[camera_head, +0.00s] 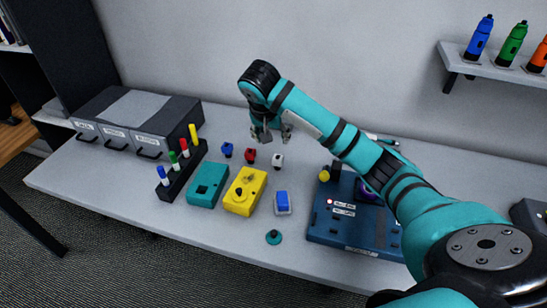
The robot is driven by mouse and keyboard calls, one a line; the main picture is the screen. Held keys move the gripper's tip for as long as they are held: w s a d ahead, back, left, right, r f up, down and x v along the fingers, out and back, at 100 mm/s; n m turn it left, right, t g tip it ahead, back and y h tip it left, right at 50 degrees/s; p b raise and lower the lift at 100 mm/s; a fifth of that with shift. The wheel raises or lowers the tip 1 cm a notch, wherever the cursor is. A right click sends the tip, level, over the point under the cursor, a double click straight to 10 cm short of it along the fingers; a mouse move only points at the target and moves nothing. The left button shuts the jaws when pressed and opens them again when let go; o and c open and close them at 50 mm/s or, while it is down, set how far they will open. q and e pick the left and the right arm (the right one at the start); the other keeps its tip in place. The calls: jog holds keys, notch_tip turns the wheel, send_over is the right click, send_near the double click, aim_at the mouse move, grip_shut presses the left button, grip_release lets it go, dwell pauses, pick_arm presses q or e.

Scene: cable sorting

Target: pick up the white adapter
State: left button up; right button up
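The white adapter (278,160) is a small white block with a dark top, standing on the grey table. It is the rightmost of a row with a red adapter (250,157) and a blue adapter (227,150). My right gripper (275,136) hangs from the arm coming in from the right. Its fingers are apart and empty, above and slightly behind the white adapter, with a gap to it. My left gripper is not in view.
In front lie a teal box (207,185), a yellow box (244,190) and a blue-topped switch (282,203). A marker rack (180,172) and grey drawers (138,122) stand left. A blue panel (340,225) lies right. Bottles stand on a wall shelf (500,67).

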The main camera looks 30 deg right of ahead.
jog(key=p, duration=0.1)
send_over(278, 157)
jog(key=s+a, duration=0.1)
jog(key=a, duration=0.1)
jog(key=f, duration=0.8)
jog(key=shift+d+f, duration=0.1)
jog(key=shift+d, duration=0.15)
jog(key=shift+d+f+p, duration=0.15)
jog(key=shift+f+p, duration=0.15)
jog(key=shift+f, duration=0.3)
jog(key=p+x, duration=0.1)
jog(key=x, duration=0.3)
jog(key=shift+f, duration=0.4)
jog(key=shift+c, duration=0.2)
grip_shut()
